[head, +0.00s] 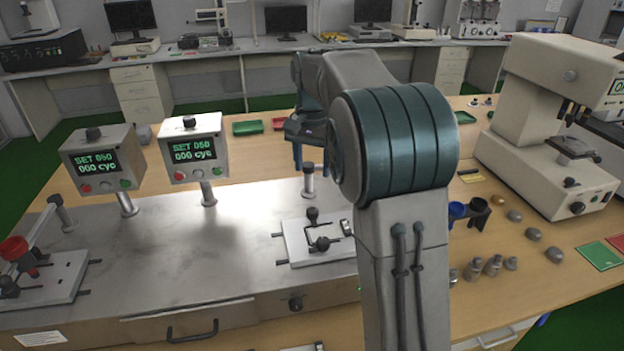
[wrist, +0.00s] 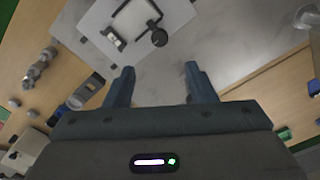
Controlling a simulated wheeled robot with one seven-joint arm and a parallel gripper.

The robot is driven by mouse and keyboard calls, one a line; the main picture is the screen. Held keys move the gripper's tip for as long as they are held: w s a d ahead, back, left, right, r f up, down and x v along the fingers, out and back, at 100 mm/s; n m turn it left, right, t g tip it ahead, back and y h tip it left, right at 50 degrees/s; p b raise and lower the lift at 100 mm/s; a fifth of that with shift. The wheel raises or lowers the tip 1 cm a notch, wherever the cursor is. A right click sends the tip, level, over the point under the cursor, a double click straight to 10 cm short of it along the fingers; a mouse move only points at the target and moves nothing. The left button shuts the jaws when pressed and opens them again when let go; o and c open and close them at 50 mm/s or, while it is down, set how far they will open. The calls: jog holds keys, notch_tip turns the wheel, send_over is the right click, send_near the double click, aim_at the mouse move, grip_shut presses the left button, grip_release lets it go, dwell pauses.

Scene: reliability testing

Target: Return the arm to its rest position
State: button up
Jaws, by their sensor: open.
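My arm rises in front of the head camera and bends away over the bench. My gripper (head: 311,158) hangs fingers-down above the back part of the metal plate, near a short post. In the wrist view my gripper (wrist: 160,85) has its two blue-grey fingers spread apart with nothing between them. Below and beyond the fingertips lies a white fixture plate with a black-knobbed clamp (wrist: 158,38). The same fixture plate (head: 300,250) shows in the head view to the left of my arm.
Two counter boxes (head: 195,138) stand on posts at the left, beside a red-knobbed fixture (head: 14,248). A large white microscope-like instrument (head: 545,120) stands at the right. Small metal weights (head: 493,265) and blue cups (head: 457,211) sit right of my arm. The plate's middle is bare.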

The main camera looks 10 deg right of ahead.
jog(key=shift+r, duration=0.5)
jog(key=s+f+n+t, duration=0.1)
jog(key=s+f+n, duration=0.2)
jog(key=s, duration=1)
jog(key=s+f+n+t, duration=0.1)
jog(key=s+f+n, duration=0.2)
jog(key=s, duration=1.1)
jog(key=shift+s+f+n+t, duration=0.3)
jog(key=shift+f+n+t, duration=0.1)
jog(key=shift+f, duration=0.25)
